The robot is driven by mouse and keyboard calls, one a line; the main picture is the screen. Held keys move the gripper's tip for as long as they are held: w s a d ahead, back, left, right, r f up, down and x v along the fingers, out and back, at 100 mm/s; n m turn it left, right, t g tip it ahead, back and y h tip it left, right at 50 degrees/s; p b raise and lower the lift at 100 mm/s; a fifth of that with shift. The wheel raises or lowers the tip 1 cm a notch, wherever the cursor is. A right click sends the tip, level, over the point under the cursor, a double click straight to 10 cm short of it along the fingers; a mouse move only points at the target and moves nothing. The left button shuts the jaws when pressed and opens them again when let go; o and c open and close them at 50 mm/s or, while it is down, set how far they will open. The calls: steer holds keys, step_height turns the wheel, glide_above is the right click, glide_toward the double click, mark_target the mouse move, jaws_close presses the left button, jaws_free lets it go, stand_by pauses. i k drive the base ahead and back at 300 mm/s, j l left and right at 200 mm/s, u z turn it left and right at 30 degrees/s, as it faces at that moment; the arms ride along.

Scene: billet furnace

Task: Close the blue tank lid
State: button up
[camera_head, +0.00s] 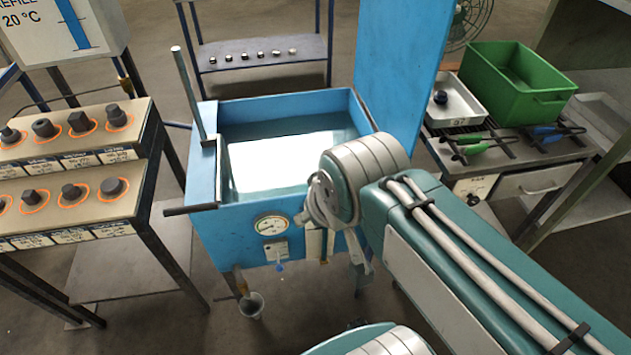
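The blue tank (208,250) stands in the middle, filled with water that reflects bright light. Its blue lid (402,65) stands upright, open, along the tank's right side. A grey upright bar rises at the tank's left edge. A round gauge and a small tap are on the tank's front. My green arm comes in from the lower right and its wrist covers the tank's front right corner. My gripper (340,250) is partly hidden behind the wrist, in front of the tank's front wall. I cannot tell its opening or whether it touches the tank.
At the left, a stepped rack (72,165) holds several dark metal pieces. At the right, a bench (520,165) carries a green bin (515,85), a metal tray (455,105) and green-handled tools. A blue shelf stands behind the tank.

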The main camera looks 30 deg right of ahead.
mark_target(401, 45)
steer(key=z, duration=0.25)
steer(key=l+u, duration=0.1)
steer(key=l, duration=0.35)
steer(key=l+u, duration=0.15)
steer(key=l, duration=0.3)
steer(key=k+l+u, duration=0.1)
steer(key=l, duration=0.3)
steer(key=l+u, duration=0.1)
steer(key=l, duration=0.35)
steer(key=k+l+u, duration=0.15)
steer(key=l, duration=0.3)
steer(key=k+l+u, duration=0.1)
steer(key=l, duration=0.3)
steer(key=k+l+u, duration=0.1)
steer(key=l, duration=0.3)
steer(key=j, duration=0.25)
steer(key=i+j+u, duration=0.1)
steer(key=i+j, duration=0.05)
steer(key=j, duration=0.1)
